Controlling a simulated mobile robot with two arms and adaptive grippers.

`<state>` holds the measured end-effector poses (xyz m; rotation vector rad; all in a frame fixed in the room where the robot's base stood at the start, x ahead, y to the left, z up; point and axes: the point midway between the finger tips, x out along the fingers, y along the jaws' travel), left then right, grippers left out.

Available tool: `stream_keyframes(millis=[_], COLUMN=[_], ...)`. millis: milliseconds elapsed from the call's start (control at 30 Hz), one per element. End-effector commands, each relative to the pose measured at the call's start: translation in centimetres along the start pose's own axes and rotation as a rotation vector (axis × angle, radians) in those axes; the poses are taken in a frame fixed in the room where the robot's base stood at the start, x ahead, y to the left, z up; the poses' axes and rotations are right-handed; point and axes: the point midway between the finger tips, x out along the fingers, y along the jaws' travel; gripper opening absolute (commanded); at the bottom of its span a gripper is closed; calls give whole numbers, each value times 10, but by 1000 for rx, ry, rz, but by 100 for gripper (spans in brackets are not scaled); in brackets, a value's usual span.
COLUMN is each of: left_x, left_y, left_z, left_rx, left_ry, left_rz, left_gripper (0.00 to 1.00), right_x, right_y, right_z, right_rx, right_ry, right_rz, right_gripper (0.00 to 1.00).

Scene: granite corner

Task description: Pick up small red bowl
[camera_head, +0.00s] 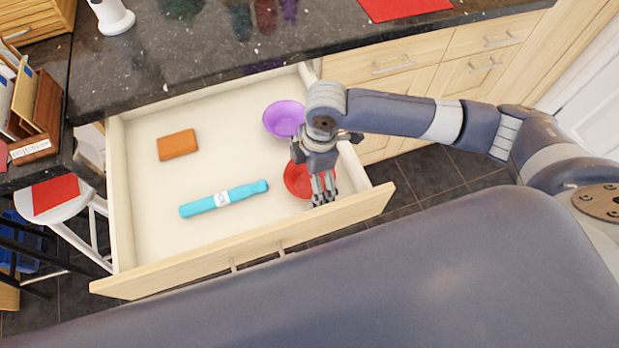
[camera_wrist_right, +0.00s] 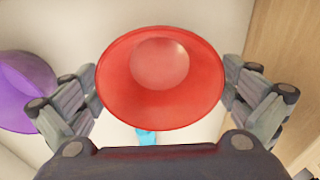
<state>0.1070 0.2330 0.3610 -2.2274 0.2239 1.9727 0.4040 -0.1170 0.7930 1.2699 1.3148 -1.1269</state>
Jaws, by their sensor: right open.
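The small red bowl (camera_head: 297,182) sits in the right part of an open drawer, close to its front panel. My right gripper (camera_head: 323,190) is over the bowl and hides part of it in the head view. In the right wrist view the red bowl (camera_wrist_right: 160,85) fills the middle, with its round inside facing the camera. The fingers of my right gripper (camera_wrist_right: 160,98) are spread, one on each side of the bowl's rim. I cannot tell whether they touch it. My left gripper is not in view.
The drawer (camera_head: 150,240) also holds a purple bowl (camera_head: 283,118) behind the red one, a brown block (camera_head: 177,145) and a light-blue tube-shaped item (camera_head: 200,205). A dark granite counter (camera_head: 200,50) lies behind. The drawer's right wall is close to my right gripper.

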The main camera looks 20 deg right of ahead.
Motion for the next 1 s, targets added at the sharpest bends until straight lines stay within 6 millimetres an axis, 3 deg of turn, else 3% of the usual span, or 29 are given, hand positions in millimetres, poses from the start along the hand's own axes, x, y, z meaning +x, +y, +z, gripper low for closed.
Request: stream_keyframes(millis=[233,400,433,767,1000], left_x=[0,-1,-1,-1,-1], left_y=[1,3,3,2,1], left_z=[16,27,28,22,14], left_rx=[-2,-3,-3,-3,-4], left_ry=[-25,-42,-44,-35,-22], left_rz=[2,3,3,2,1], left_gripper=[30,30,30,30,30], right_x=[2,2,2,-2,-42], right_y=[0,0,0,1,2], right_z=[0,0,0,-1,-6], right_rx=[-1,-1,-1,-1,-2], right_ry=[1,1,1,1,3], right_rz=[1,1,1,2,6], right_gripper=[100,64,61,61,61])
